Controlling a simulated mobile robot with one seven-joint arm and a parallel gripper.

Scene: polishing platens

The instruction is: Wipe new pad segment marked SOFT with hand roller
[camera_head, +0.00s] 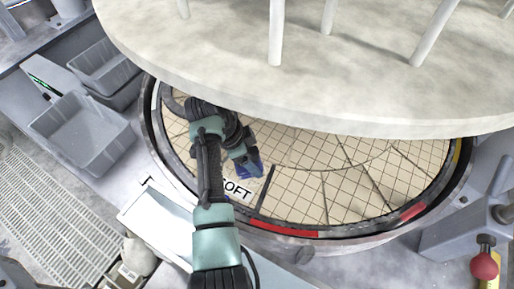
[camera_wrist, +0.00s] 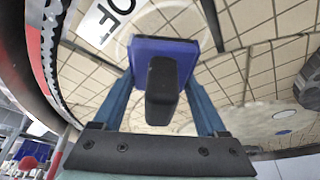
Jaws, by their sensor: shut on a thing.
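The SOFT marking (camera_head: 237,190) is black on white on a tan, grid-grooved pad segment (camera_head: 205,172). My arm covers part of the segment and of the lettering. My gripper (camera_head: 243,154) is over the pad beside the marking, shut on the hand roller (camera_head: 250,168). In the wrist view the hand roller (camera_wrist: 180,47) is a blue block with a black handle-like part facing the camera, between the two blue fingers. Part of the marking (camera_wrist: 124,8) shows at the top left there. I cannot tell whether the roller touches the pad.
A large pale disc (camera_head: 300,75) with posts overhangs the far side of the platen. The platen's dark rim (camera_head: 345,231) carries red marks. Grey bins (camera_head: 82,133) stand at left; a red knob (camera_head: 484,266) is at lower right.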

